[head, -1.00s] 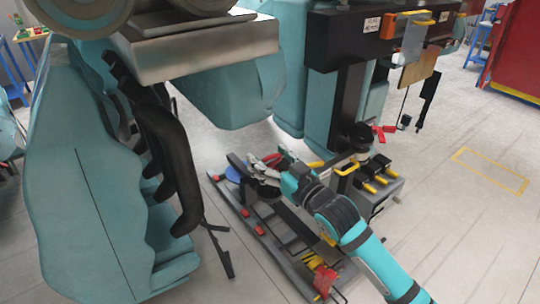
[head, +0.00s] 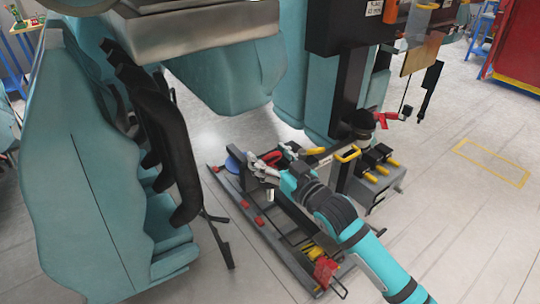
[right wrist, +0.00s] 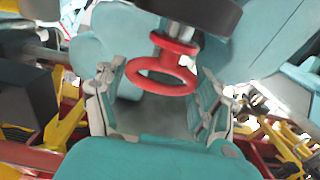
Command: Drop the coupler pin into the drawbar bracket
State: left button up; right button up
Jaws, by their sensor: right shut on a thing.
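My right gripper (head: 264,168) is low over the dark rail frame on the floor, and its arm comes in from the lower right. In the right wrist view its fingers (right wrist: 158,98) stand on both sides of the red ring of the coupler pin (right wrist: 162,78). The gripper is shut on the pin. A short pale shaft (head: 270,194) shows just below the gripper in the head view. A dark block (right wrist: 200,14), perhaps the drawbar bracket, crosses the top of the wrist view and hides part of the shaft. Whether the pin touches it cannot be told. My left gripper is out of view.
The rail frame (head: 262,232) has red pieces along its edge. A grey box with yellow handles (head: 372,182) stands right. Teal seats (head: 90,170) fill the left.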

jog(key=shift+r, duration=0.1)
jog(key=o, duration=1.6)
jog(key=shift+s+d+f, duration=0.2)
jog(key=shift+s, duration=0.05)
jog(key=v, duration=1.1)
jog(key=shift+s+d+r, duration=0.1)
jog(key=shift+s+r, duration=0.05)
jog(key=shift+s, duration=0.05)
